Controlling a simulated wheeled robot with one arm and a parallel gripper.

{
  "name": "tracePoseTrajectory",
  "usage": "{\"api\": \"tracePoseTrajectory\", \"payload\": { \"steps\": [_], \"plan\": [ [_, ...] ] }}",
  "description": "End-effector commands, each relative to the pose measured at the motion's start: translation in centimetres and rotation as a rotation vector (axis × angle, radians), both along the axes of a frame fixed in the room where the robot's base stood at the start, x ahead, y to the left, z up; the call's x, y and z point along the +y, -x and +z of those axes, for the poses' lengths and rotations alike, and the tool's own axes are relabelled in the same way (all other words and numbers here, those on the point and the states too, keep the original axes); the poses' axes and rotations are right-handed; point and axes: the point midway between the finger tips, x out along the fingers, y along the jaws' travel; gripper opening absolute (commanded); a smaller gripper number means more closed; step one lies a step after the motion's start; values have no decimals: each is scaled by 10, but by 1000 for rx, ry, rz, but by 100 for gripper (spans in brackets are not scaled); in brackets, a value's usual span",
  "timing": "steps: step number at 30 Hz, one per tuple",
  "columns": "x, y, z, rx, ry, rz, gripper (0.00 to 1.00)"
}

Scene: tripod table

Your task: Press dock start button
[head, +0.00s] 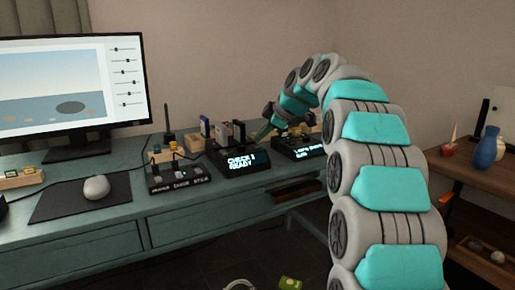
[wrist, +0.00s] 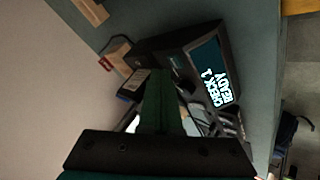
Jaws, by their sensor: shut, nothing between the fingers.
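A black dock (head: 240,169) with a lit screen reading "CHECK 1 READY" stands on the teal desk. It also shows in the wrist view (wrist: 190,37), turned on its side. A second black unit (head: 298,149) with a lit screen stands to its right, partly behind my arm; its text is too small to read surely. My gripper (head: 262,133) is shut and empty, its green fingers pointing down close to the first dock's right rear. In the wrist view, the shut fingers (wrist: 160,78) overlap the dock. I cannot tell whether they touch it. I cannot make out a start button.
A black box (head: 178,177) with small labels sits left of the dock, and small card holders (head: 165,154) stand behind. The monitor (head: 75,85), mouse (head: 96,187) and mouse mat (head: 80,203) are at left. A wooden shelf (head: 462,172) with a blue vase (head: 486,148) is at right.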

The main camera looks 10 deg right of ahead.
Motion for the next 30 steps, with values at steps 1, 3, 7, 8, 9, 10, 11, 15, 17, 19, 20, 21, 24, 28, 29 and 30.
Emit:
{"api": "tracePoseTrajectory", "payload": {
  "steps": [1, 3, 7, 8, 9, 10, 11, 15, 17, 19, 20, 21, 24, 28, 29, 30],
  "plan": [
    [0, 0, -1, 0, 0, 0, 0],
    [0, 0, -3, 0, 0, 0, 0],
    [0, 0, -7, 0, 1, 1, 0],
    [0, 0, -7, -1, 1, 0, 0],
    [0, 0, -8, -1, 1, 0, 0],
    [0, 0, -9, -1, 1, 0, 0],
    [0, 0, -9, -1, 1, 0, 0],
    [0, 0, -8, -1, 0, -1, 0],
    [0, 0, -8, 0, 0, 0, 0],
    [0, 0, -8, 0, 0, 0, 0],
    [0, 0, -8, 0, 0, 0, 0],
    [0, 0, -8, 0, 0, 0, 0],
    [0, 0, -8, 0, 0, 0, 0],
    [0, 0, -9, 0, 0, 0, 0],
    [0, 0, -10, 0, 0, 0, 0],
    [0, 0, -10, 0, 0, 0, 0]
  ]
}}
